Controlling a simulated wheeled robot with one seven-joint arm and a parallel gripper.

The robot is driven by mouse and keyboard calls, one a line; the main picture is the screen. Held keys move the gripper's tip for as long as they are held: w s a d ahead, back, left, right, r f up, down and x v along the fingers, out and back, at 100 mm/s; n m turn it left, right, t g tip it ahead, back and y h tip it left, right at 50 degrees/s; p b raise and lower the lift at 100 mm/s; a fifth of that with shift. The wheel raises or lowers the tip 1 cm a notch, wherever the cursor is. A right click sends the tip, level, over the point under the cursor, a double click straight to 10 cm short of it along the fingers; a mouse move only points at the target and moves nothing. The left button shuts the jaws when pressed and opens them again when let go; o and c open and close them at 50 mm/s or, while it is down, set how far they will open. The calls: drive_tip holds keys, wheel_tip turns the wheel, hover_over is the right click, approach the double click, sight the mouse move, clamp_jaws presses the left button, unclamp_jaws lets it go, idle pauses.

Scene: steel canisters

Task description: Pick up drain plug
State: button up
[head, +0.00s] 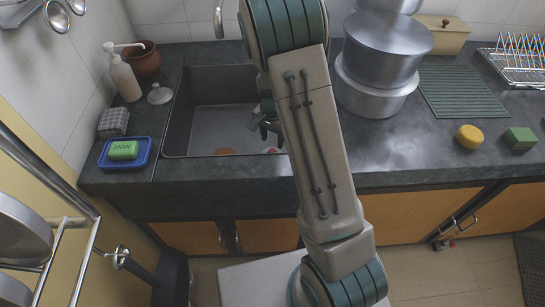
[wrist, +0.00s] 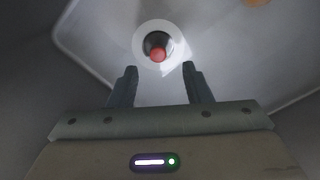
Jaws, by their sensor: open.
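The drain plug (wrist: 155,40) shows in the wrist view as a dark round piece with a red knob, inside a pale ring on the sink floor. It lies just beyond my gripper (wrist: 160,69), roughly centred between the two fingertips. My gripper is open, with nothing visible between its fingers. In the head view my gripper (head: 266,124) is down in the dark sink (head: 172,125), partly hidden by my arm. A small red bit (head: 272,150) shows there beside the arm, probably the plug's knob.
An orange-brown item (head: 225,151) lies in the sink, whose walls surround my gripper. A soap dish (head: 146,160) and pump bottle (head: 124,75) stand left of it. Stacked steel pots (head: 383,60) stand close to my arm's right.

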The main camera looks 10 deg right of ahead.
sight(272, 150)
drive_tip(key=f, duration=0.5)
drive_tip(key=shift+s+a, duration=0.1)
drive_tip(key=shift+s, duration=0.15)
drive_tip(key=shift+r, duration=0.1)
clamp_jaws()
